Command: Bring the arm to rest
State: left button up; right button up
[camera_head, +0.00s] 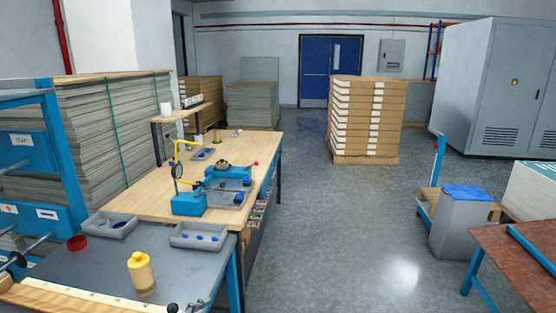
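Neither of my grippers can be made out in the head view, and no arm of mine clearly reaches into the picture. Whether they hold anything cannot be seen. In front of me is a dark-topped table (95,268). A yellow bottle (140,268) stands upright on it. Two grey trays are at its far side: the left tray (110,225) and the right tray (199,235), which holds small blue parts. A red round dish (77,243) sits near the left tray. Small dark and metal items at the bottom edge are cut off and unclear.
A wooden workbench (140,197) with a blue device (188,202) stands beyond the table. A blue rack (27,152) is at left. A brown table (515,250) and a grey bin (460,228) are at right. The floor (350,240) between is clear.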

pick_arm(q)
jog(key=s+a+f+n+y, duration=0.1)
jog(key=s+f+n, duration=0.1)
jog(key=s+f, duration=0.4)
jog(key=s+a+f+n+g+y, duration=0.1)
jog(key=s+f+n, duration=0.2)
jog(key=s, duration=1.4)
jog(key=s+a+f+n+g+y+p, duration=0.1)
jog(key=s+f+n+y, duration=0.1)
jog(key=s+f, duration=0.7)
jog(key=s+n, duration=0.1)
jog(key=s, duration=0.1)
jog(key=shift+s+a, duration=0.15)
jog(key=shift+s, duration=0.2)
pick_arm(e)
jog(key=shift+w+a+r, duration=0.1)
jog(key=shift+w+r, duration=0.05)
jog(key=shift+r, duration=0.3)
jog(key=shift+w+a+r, duration=0.1)
jog(key=shift+w+r, duration=0.05)
jog(key=shift+r, duration=0.25)
jog(key=shift+w+r, duration=0.1)
jog(key=shift+w, duration=0.25)
